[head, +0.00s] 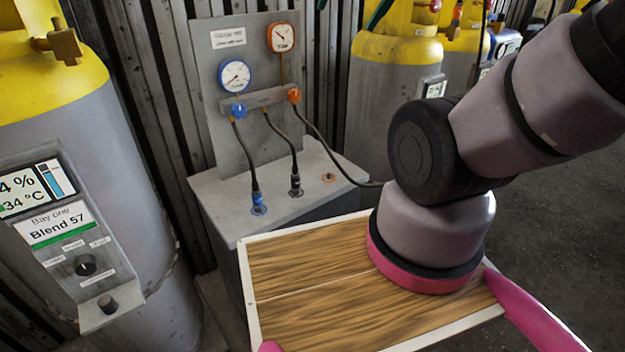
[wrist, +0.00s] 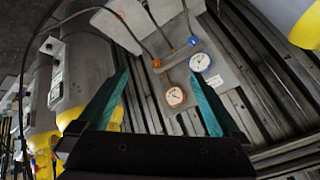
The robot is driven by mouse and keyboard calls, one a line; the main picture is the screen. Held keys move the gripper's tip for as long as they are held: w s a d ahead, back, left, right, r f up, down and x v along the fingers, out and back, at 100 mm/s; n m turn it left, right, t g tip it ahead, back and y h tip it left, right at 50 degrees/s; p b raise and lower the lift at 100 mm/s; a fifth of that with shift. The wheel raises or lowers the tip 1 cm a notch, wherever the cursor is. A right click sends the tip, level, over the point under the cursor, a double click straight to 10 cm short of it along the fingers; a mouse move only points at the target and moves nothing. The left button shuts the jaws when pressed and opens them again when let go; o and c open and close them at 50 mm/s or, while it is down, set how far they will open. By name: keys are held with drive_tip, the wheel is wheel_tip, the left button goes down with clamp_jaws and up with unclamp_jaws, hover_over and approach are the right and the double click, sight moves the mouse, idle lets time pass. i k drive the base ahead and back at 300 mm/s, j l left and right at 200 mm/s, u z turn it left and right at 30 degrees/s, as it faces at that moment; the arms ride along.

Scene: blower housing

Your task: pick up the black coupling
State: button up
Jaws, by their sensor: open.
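The black coupling (head: 295,183) stands upright in a port on the grey bench top, in the head view. A hose rises from it to the manifold bar. A blue coupling (head: 257,200) stands to its left, and an empty orange-ringed port (head: 328,178) is to its right. My gripper (wrist: 158,75) shows two teal fingers spread wide with nothing between them in the wrist view. What look like its fingertips (head: 346,14) show at the top edge of the head view, well above the couplings. I cannot make out the black coupling in the wrist view.
Hoses hang from the manifold bar (head: 262,100). Yellow-topped cylinders (head: 150,200) stand to either side. A white-rimmed wooden deck (head: 310,270) lies in front of the bench.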

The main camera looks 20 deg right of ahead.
sight(296, 181)
drive_tip(key=k+j+z, duration=0.2)
drive_tip(key=j, duration=0.2)
drive_tip(key=k+j+z, duration=0.15)
drive_tip(key=j, duration=0.25)
drive_tip(key=k+j+z, duration=0.2)
drive_tip(key=k+j, duration=0.05)
drive_tip(key=j, duration=0.1)
